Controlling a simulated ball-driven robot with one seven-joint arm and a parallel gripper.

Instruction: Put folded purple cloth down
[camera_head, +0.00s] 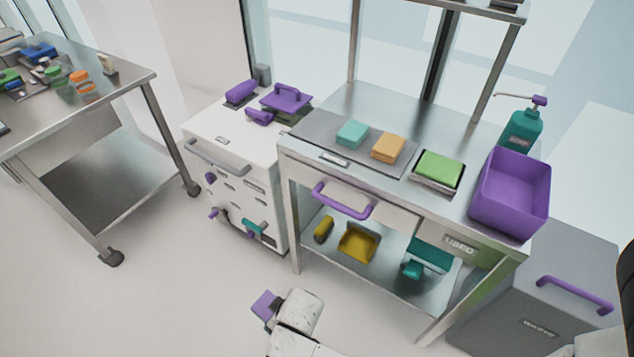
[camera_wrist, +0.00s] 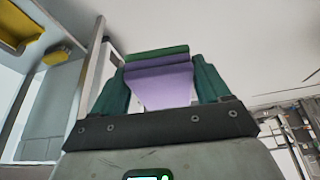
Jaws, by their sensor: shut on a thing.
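The folded purple cloth (camera_wrist: 160,82) is between the two dark green fingers of my gripper (camera_wrist: 160,85) in the wrist view. A dark green strip lies along its top edge there. In the head view the purple cloth (camera_head: 265,305) shows at the end of my white arm, low in the picture, over the floor in front of the metal table. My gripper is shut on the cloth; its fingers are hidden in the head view.
The metal table (camera_head: 460,205) holds a teal block (camera_head: 352,133), an orange block (camera_head: 388,147), a green block (camera_head: 439,167) and a purple bin (camera_head: 512,195). A white cabinet (camera_head: 235,150) stands left of it. A grey waste bin (camera_head: 530,310) stands right.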

